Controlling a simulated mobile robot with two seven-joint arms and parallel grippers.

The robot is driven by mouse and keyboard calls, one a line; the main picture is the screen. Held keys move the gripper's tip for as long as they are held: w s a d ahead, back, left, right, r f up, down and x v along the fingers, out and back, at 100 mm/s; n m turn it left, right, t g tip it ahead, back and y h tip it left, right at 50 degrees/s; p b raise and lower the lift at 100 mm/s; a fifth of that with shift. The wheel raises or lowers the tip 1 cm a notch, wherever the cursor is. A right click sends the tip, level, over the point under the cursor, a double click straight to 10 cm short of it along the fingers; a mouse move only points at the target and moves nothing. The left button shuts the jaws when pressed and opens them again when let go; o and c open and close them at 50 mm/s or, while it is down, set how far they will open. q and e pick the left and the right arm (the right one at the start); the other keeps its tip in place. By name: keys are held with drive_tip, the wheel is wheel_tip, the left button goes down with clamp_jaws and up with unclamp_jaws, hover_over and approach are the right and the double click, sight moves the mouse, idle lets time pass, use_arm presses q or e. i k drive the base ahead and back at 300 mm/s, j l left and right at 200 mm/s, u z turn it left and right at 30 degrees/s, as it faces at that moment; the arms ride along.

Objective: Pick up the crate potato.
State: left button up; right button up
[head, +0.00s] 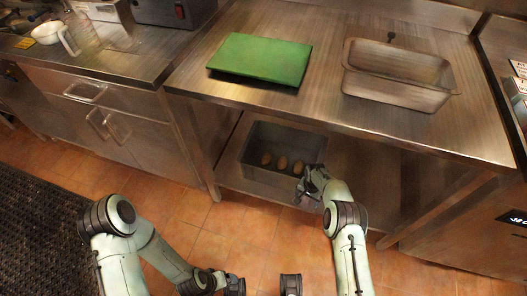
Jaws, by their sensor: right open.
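A grey crate (256,178) stands on the lower shelf under the steel table. Several brown potatoes lie on its floor, in a row; the middle potato (282,162) and the left potato (266,159) show clearly, and the right potato (298,168) is close to my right gripper. My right gripper (307,187) is open at the crate's front right corner and hides part of that corner. I cannot tell whether it touches the crate. My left gripper (235,286) is low over the floor at the bottom edge, partly cut off, away from the crate.
The table top above overhangs the shelf. A table leg stands left of the crate. The shelf (350,185) is clear right of the crate. Drawers and a counter (100,75) are at left.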

sight(266, 159)
drive_tip(key=i+u, duration=0.25)
drive_tip(key=i, duration=0.2)
drive_tip(key=i+l+u, duration=0.1)
drive_tip(key=i+u, duration=0.15)
drive_tip(key=i, duration=0.2)
drive_tip(key=l, duration=0.2)
drive_tip(key=i+u, duration=0.05)
